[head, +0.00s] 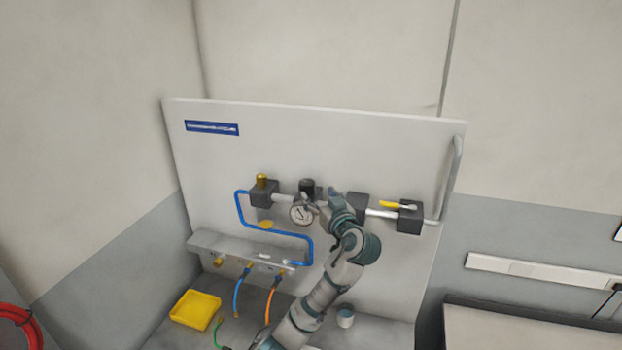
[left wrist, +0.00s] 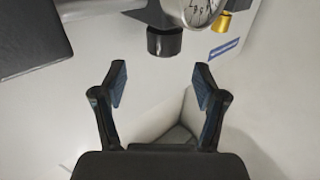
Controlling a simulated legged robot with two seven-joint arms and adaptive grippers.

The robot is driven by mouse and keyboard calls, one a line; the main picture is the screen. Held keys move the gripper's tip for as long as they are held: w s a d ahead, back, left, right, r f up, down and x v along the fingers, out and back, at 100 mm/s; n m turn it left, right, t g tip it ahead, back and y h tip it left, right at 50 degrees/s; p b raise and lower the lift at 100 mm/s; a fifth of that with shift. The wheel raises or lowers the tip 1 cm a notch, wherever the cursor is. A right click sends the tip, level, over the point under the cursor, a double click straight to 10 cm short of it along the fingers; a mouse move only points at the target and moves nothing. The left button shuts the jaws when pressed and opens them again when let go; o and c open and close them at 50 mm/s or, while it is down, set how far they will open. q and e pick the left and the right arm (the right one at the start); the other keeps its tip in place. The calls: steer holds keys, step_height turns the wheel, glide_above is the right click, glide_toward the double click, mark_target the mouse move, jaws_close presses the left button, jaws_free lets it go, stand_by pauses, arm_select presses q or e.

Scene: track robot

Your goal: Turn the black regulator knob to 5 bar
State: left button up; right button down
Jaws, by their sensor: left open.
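The black regulator knob (head: 308,186) stands on top of the pipe line on the upright panel, just above the round white gauge (head: 302,212). In the left wrist view the knob (left wrist: 165,42) shows just beyond my fingertips, roughly centred between them and apart from both. Part of the gauge (left wrist: 202,9) is at the top edge there; its needle reading is too small and cut off to tell. My left gripper (head: 322,202) is beside the knob, to its right in the head view. In the left wrist view my left gripper (left wrist: 161,82) is open and empty. My right gripper does not show.
A yellow-handled valve (head: 409,216) is at the right of the pipe, and a brass-topped block (head: 264,192) at the left. Blue tubing (head: 275,230) runs below. A shelf with hoses, a yellow tray (head: 195,310) and a small cup (head: 345,318) are lower down.

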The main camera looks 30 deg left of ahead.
mark_target(310, 187)
arm_select(q)
steer(key=x, duration=0.2)
steer(key=p+x, duration=0.1)
steer(key=x, duration=0.2)
steer(key=s+x, duration=0.1)
steer(key=x, duration=0.2)
steer(key=shift+a+f+p, duration=0.15)
steer(key=shift+a+p, duration=0.25)
steer(key=shift+w, duration=0.15)
steer(key=shift+w+d, duration=0.15)
steer(key=shift+d, duration=0.35)
steer(key=shift+d+r, duration=0.2)
steer(key=shift+d, duration=0.35)
steer(key=c, duration=0.4)
steer(key=shift+a, duration=0.2)
steer(key=c, duration=0.4)
steer(key=shift+s+a, duration=0.25)
steer(key=shift+a, duration=0.05)
steer(key=c, duration=0.4)
steer(key=shift+o, duration=0.2)
steer(key=shift+a, duration=0.2)
steer(key=shift+d+f, duration=0.1)
steer(key=shift+d, duration=0.1)
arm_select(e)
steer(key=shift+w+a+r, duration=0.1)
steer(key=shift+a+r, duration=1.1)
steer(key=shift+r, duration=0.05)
